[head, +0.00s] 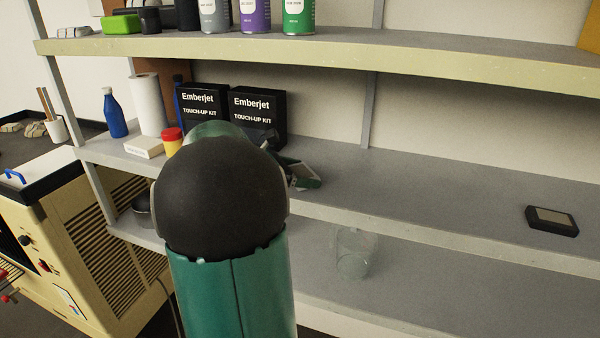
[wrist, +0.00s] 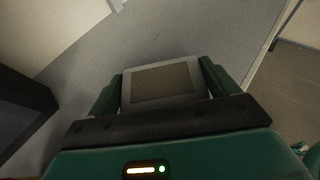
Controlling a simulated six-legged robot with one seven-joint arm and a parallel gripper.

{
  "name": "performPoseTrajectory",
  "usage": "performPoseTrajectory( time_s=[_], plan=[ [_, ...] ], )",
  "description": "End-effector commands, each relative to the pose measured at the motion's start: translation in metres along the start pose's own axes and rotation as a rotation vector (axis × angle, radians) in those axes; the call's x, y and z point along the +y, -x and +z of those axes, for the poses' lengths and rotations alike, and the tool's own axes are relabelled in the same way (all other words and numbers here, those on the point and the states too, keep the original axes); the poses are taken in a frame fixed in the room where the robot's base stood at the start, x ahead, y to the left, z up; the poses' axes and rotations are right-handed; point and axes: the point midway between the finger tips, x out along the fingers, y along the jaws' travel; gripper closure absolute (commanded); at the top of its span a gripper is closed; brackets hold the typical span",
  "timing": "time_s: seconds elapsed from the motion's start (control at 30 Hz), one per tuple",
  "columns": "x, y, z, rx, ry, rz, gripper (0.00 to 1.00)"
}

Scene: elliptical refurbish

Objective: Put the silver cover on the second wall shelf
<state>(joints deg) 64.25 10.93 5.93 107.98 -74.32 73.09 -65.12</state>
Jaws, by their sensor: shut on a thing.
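My gripper (wrist: 160,74) is shut on the silver cover (wrist: 162,84), a flat silver-grey frame with a dark olive panel, between its two green fingers in the wrist view. In the head view my gripper (head: 303,176) shows only in part, behind my dark arm joint, and the cover cannot be made out clearly there. The gripper is at the middle wall shelf (head: 430,196), right of two black Emberjet boxes (head: 257,112). I cannot tell whether the cover touches the shelf.
A black device (head: 552,220) lies on the middle shelf at the right, with clear surface between. A yellow jar with a red lid (head: 172,142), a paper roll (head: 147,104) and a blue bottle (head: 114,113) stand left. A clear jug (head: 354,252) is on the lower shelf. Cans stand above.

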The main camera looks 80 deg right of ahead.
Motion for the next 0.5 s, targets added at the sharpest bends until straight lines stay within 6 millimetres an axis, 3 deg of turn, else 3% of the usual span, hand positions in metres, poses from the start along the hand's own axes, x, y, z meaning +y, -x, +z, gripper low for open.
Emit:
performPoseTrajectory(
  time_s=[0.17,0.2,0.27,0.5],
  plan=[
    [0.0002,-0.0005,-0.002,-0.001,0.0,0.0,0.44],
    [0.0001,-0.0009,-0.0029,0.0,0.0,0.0,0.12],
    [0.0001,-0.0008,-0.0025,0.0,0.0,0.0,0.0],
    [0.0001,-0.0005,-0.0016,0.0,0.0,0.0,0.0]
  ],
)
